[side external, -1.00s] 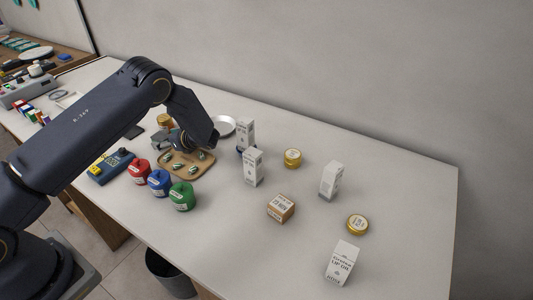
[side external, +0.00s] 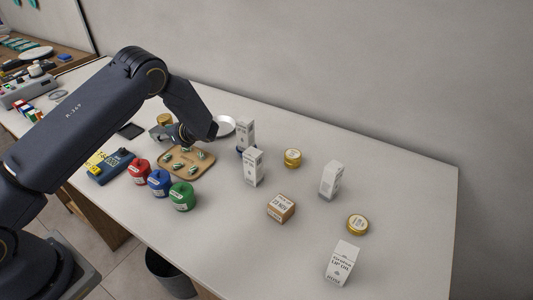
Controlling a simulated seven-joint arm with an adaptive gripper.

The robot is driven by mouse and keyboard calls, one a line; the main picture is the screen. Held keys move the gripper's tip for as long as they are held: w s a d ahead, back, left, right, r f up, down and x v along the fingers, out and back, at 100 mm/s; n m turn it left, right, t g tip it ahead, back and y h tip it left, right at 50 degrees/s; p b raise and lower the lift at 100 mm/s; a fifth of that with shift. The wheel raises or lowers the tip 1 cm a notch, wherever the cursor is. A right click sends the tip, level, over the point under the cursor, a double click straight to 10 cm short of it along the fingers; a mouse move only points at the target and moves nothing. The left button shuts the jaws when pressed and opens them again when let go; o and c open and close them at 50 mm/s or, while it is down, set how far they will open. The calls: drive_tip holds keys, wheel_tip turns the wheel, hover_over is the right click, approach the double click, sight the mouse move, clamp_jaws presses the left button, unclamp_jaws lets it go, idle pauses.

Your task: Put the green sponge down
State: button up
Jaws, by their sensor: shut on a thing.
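My gripper (side external: 160,133) is low over the counter behind the wooden tray (side external: 207,170), pointing left and partly hidden by my wrist. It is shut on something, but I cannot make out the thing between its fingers. I cannot clearly pick out a green sponge. Several small green-and-white pieces (side external: 182,168) lie on the tray, too small to identify.
Red (side external: 140,171), blue (side external: 159,183) and green (side external: 182,197) jars stand in front of the tray. A blue-yellow device (side external: 110,168) is left of them. White boxes (side external: 253,168) stand to the right. A white dish (side external: 225,125) lies behind.

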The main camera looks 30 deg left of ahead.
drive_tip(key=s+d+r, duration=0.2)
drive_tip(key=s+r, duration=0.3)
drive_tip(key=s, duration=0.1)
drive_tip(key=s+d+r, duration=0.3)
drive_tip(key=s+r, duration=0.3)
drive_tip(key=s, duration=0.1)
wheel_tip(320, 180, up, 11)
drive_tip(key=s+a+f+m+t, duration=0.1)
drive_tip(key=a+f+m+t, duration=0.1)
drive_tip(key=a+f, duration=0.95)
drive_tip(key=w+a+r+m+t+h, duration=0.1)
drive_tip(key=w+r+m+t+h, duration=0.1)
drive_tip(key=w+r+m+t, duration=0.3)
drive_tip(key=w+a+r+m+t+h, duration=0.1)
drive_tip(key=r+m+t+h, duration=0.15)
drive_tip(key=r, duration=0.45)
hover_over(148, 126)
drive_tip(key=s, duration=0.1)
drive_tip(key=shift+n+y, duration=0.25)
wheel_tip(148, 126, down, 20)
drive_tip(key=shift+d+f, duration=0.15)
drive_tip(key=shift+f, duration=0.1)
drive_tip(key=shift+w+a+f, duration=0.2)
drive_tip(key=shift+w+f, duration=0.15)
drive_tip(key=shift+f, duration=0.1)
drive_tip(key=shift+w+f, duration=0.1)
drive_tip(key=shift+f, duration=1.6)
